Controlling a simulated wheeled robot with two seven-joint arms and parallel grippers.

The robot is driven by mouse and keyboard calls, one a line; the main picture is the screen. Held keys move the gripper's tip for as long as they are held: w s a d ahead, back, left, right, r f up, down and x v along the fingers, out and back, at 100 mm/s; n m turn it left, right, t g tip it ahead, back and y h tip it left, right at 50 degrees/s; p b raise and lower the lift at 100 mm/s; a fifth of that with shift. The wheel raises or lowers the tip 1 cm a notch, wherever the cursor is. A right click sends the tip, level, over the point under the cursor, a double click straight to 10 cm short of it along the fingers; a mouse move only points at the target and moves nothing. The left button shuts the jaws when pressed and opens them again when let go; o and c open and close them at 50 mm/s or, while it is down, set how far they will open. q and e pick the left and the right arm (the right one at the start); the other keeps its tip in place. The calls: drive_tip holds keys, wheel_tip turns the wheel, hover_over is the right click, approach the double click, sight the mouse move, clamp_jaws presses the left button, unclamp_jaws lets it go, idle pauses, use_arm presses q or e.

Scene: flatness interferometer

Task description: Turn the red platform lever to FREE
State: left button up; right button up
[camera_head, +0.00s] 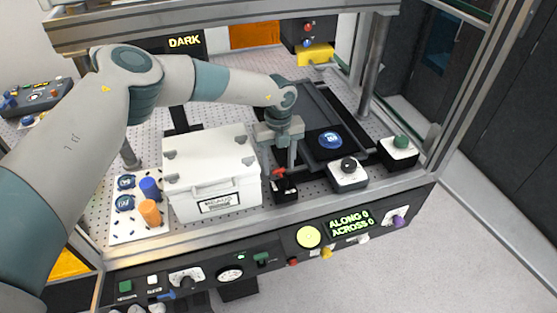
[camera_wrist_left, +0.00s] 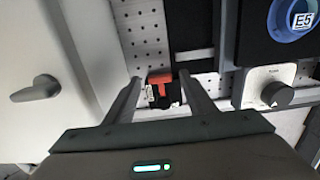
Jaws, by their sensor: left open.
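The red platform lever (camera_head: 278,172) sits on a small black block (camera_head: 285,190) at the front of the perforated table, between the white case and the black platform. In the left wrist view the red lever (camera_wrist_left: 160,78) shows as a T shape on its black block. My left gripper (camera_head: 281,165) points down over the lever. In the wrist view its two fingers (camera_wrist_left: 158,88) stand apart, one on each side of the block, with the lever between them. I cannot tell whether they touch it. The lettering by the lever is too small to read. My right gripper is not in view.
A white case (camera_head: 213,190) stands close left of the lever. A white box with a black knob (camera_head: 347,176) is to the right, and one with a green knob (camera_head: 399,152) beyond it. The black platform (camera_head: 310,135) lies behind. A control panel (camera_head: 270,255) runs along the front.

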use_arm(q)
drive_tip(key=shift+f, duration=0.3)
drive_tip(key=shift+c, duration=0.6)
drive_tip(key=c, duration=0.9)
